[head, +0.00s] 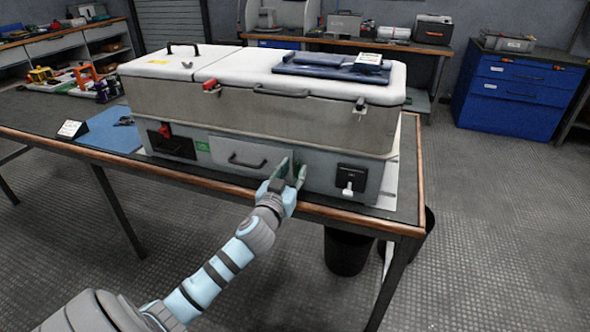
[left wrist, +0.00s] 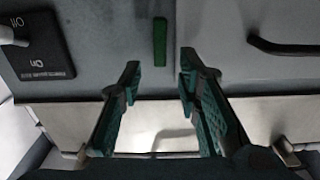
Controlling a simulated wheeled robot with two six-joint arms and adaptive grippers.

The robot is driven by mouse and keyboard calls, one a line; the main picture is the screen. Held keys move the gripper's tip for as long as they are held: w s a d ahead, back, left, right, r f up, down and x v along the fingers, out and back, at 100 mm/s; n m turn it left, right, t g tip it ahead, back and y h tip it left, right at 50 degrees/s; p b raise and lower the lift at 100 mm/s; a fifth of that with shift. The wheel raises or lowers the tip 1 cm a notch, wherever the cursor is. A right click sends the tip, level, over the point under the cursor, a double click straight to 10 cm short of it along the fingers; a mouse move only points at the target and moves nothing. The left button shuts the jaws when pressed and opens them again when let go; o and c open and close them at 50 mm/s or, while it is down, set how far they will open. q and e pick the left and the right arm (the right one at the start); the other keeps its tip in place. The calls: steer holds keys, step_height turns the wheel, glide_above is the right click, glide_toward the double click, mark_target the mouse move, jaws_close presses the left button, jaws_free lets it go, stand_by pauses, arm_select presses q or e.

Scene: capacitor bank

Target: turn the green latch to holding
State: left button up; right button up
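The green latch (left wrist: 160,41) is a narrow green bar on the grey front panel of the cabinet. In the left wrist view it stands lengthwise up and down the picture, beyond and between my fingertips. In the head view my fingers largely cover it. My left gripper (head: 287,170) is at the cabinet's lower front, between the drawer handle and the black switch. It is open, and its two fingers (left wrist: 160,75) point at the panel on either side of the latch's line, with nothing held. I cannot tell whether the fingertips touch the panel. My right gripper is out of view.
The black switch (head: 350,181) with a white lever sits right of the gripper. The black drawer handle (head: 248,161) is just left. The cabinet's lid (head: 225,68) overhangs above. The wooden table edge (head: 330,214) runs below. A black bin (head: 347,250) stands under the table.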

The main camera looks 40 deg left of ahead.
arm_select(q)
steer(key=shift+x, duration=0.9)
steer(key=shift+c, duration=0.2)
jaws_close()
